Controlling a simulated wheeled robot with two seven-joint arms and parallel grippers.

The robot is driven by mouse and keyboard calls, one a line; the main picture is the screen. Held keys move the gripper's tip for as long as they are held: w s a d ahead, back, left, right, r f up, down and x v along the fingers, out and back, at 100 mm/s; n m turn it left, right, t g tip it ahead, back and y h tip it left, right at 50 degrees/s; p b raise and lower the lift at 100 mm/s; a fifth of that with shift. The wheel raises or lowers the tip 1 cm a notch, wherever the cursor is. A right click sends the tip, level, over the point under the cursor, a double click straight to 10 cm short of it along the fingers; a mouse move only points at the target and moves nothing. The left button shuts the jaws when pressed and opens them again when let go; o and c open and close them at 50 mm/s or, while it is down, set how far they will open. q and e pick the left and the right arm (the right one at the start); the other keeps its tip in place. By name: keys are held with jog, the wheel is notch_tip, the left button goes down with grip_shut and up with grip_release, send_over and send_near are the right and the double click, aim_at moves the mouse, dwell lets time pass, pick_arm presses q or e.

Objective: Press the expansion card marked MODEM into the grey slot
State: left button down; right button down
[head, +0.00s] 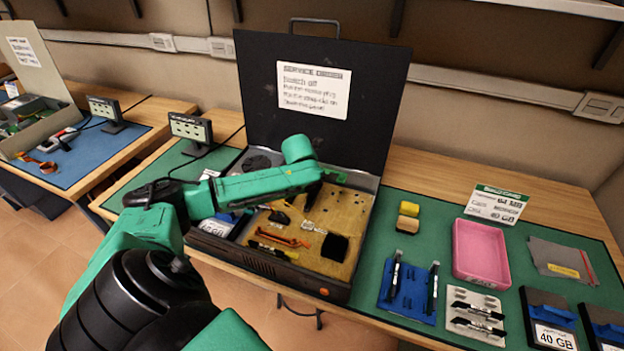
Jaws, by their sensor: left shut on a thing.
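An open black computer case (310,277) stands on the bench with its lid raised. Its tan board (352,218) carries several small parts; I cannot single out the grey slot. My left arm reaches over the case from the left. My left gripper (282,212) is over the board, small and dark, partly hidden by my green wrist. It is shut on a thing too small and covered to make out. Upright card-like parts stand on a blue holder (408,300) right of the case. No MODEM marking is readable. My right gripper is out of view.
A green mat (380,306) holds a pink tray (481,252), a white holder (475,316), yellow and tan blocks (408,208), a label sign (496,205) and a drive marked 40 GB (548,310). The raised lid (262,75) walls off the back.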

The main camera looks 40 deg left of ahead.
pick_arm(q)
jog(key=shift+f+p, duration=0.2)
jog(key=shift+p, duration=0.25)
dwell(0.7)
dwell(0.6)
jog(key=c, duration=0.9)
grip_release()
jog(key=shift+o, duration=0.3)
jog(key=shift+o, duration=1.2)
jog(key=shift+r+p, duration=0.6)
jog(key=shift+p, duration=0.3)
jog(key=shift+r, duration=0.15)
